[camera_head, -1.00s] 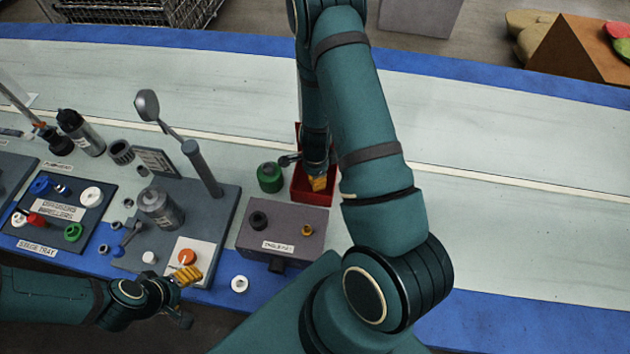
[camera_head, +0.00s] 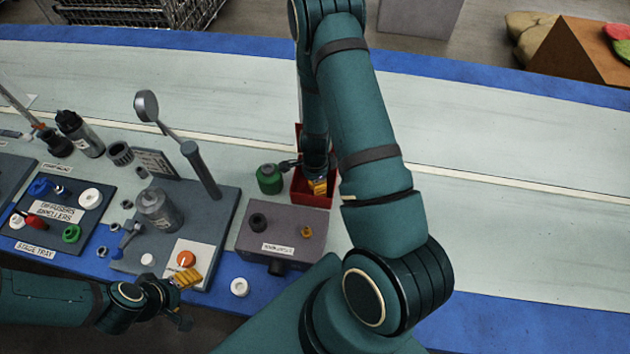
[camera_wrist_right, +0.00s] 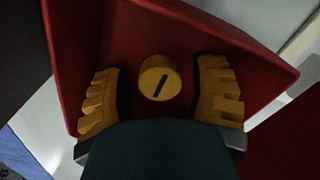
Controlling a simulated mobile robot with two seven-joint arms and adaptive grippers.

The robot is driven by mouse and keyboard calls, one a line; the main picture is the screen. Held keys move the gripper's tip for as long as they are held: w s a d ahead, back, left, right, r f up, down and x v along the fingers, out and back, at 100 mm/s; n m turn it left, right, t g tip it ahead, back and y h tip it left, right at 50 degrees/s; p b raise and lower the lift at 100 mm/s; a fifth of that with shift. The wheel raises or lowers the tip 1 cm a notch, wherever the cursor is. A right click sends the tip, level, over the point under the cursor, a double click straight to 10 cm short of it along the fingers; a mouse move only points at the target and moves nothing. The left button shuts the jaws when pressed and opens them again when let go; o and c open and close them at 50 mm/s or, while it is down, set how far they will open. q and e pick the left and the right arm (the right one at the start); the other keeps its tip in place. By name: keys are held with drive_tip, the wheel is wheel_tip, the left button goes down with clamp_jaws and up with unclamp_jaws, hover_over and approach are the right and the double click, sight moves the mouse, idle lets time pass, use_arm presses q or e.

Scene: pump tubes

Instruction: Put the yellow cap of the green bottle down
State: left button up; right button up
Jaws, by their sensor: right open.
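The yellow cap (camera_wrist_right: 159,77), with a dark slot in its top, shows in the right wrist view against the floor of a red tray (camera_wrist_right: 235,55). My right gripper (camera_wrist_right: 161,98) is open, with one yellow finger on each side of the cap and a gap on both sides. In the head view the right gripper (camera_head: 318,187) is down in the red tray (camera_head: 312,200), and the cap cannot be made out there. The green bottle (camera_head: 269,180) stands upright just left of the tray, without a yellow cap on it. My left gripper (camera_head: 188,277) is beside an orange knob; its opening is unclear.
A grey box (camera_head: 282,235) with a black knob and a small yellow knob stands in front of the tray. Left of it is a dark board (camera_head: 222,225) with a grey bottle and a tall post. A white ring (camera_head: 239,287) lies on the blue edge. The bench at right is clear.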

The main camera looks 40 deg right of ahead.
wheel_tip(320, 180, up, 12)
drive_tip(key=p, duration=0.4)
drive_tip(key=shift+s, duration=0.15)
idle(0.4)
